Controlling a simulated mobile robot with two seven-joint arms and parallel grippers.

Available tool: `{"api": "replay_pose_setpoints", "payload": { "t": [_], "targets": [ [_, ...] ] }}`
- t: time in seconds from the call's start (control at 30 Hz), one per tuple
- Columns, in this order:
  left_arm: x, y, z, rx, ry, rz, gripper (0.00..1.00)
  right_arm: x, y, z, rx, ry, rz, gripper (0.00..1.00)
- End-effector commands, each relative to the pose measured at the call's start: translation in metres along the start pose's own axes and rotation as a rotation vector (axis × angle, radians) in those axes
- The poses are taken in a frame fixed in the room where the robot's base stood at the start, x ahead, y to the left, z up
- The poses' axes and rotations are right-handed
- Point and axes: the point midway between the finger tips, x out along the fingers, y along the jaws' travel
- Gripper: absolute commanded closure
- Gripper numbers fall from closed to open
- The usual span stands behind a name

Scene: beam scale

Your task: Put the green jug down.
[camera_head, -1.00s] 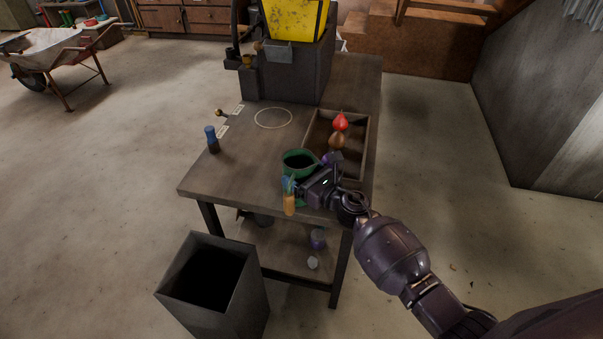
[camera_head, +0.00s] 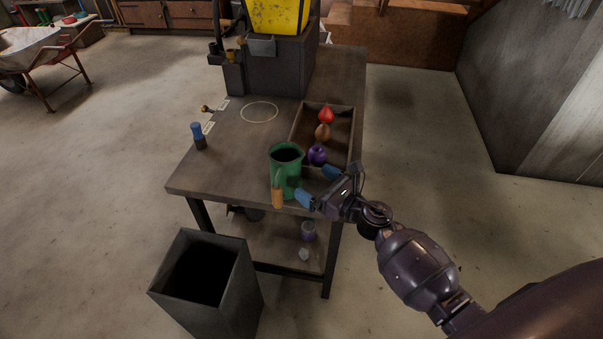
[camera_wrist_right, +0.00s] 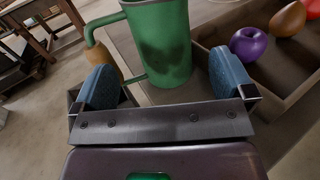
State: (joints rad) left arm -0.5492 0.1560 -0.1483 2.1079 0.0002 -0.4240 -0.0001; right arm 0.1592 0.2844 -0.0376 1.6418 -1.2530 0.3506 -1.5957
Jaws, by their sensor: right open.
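The green jug (camera_head: 285,172) stands upright on the front edge area of the workbench, just left of the tray. In the right wrist view the jug (camera_wrist_right: 163,45) is beyond the fingertips, with its handle to the left. My right gripper (camera_head: 318,186) is open and empty, to the right of and in front of the jug. Its two blue finger pads (camera_wrist_right: 165,85) are spread wide apart. An orange item (camera_head: 277,197) shows beside the jug's handle at the bench edge. My left gripper is not in view.
A wooden tray (camera_head: 348,122) holds a purple fruit-like piece (camera_head: 317,154), a brown one (camera_head: 322,132) and a red one (camera_head: 326,114). A blue-topped bottle (camera_head: 198,136) stands at the bench's left edge. A ring marking (camera_head: 259,112) is bare. An open dark bin (camera_head: 243,290) stands on the floor in front.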

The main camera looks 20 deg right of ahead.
Motion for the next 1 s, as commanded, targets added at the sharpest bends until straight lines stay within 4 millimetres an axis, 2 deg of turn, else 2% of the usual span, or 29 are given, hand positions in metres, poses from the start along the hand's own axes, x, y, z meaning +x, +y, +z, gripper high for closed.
{"api": "replay_pose_setpoints", "payload": {
  "t": [0.03, 0.2, 0.47, 0.57, 0.67, 0.77, 1.0],
  "targets": [
    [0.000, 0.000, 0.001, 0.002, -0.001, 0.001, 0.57, -0.008, 0.000, -0.001, 0.000, 0.001, 0.000, 0.00],
    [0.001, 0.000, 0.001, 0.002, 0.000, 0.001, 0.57, -0.024, 0.000, 0.000, 0.001, 0.000, 0.000, 0.00],
    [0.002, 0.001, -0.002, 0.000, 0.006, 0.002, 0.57, -0.030, 0.001, 0.000, 0.005, -0.001, -0.001, 0.00],
    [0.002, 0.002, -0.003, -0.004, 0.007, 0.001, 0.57, -0.037, 0.002, -0.002, 0.084, -0.006, -0.021, 0.00],
    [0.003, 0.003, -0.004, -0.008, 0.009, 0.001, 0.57, -0.054, 0.005, -0.007, 0.301, -0.023, -0.079, 0.00],
    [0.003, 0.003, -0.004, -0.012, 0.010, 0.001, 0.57, -0.081, 0.010, -0.016, 0.650, -0.058, -0.173, 0.00],
    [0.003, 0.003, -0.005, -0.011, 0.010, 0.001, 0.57, -0.158, 0.029, -0.050, 1.598, -0.192, -0.454, 0.00]
  ]
}}
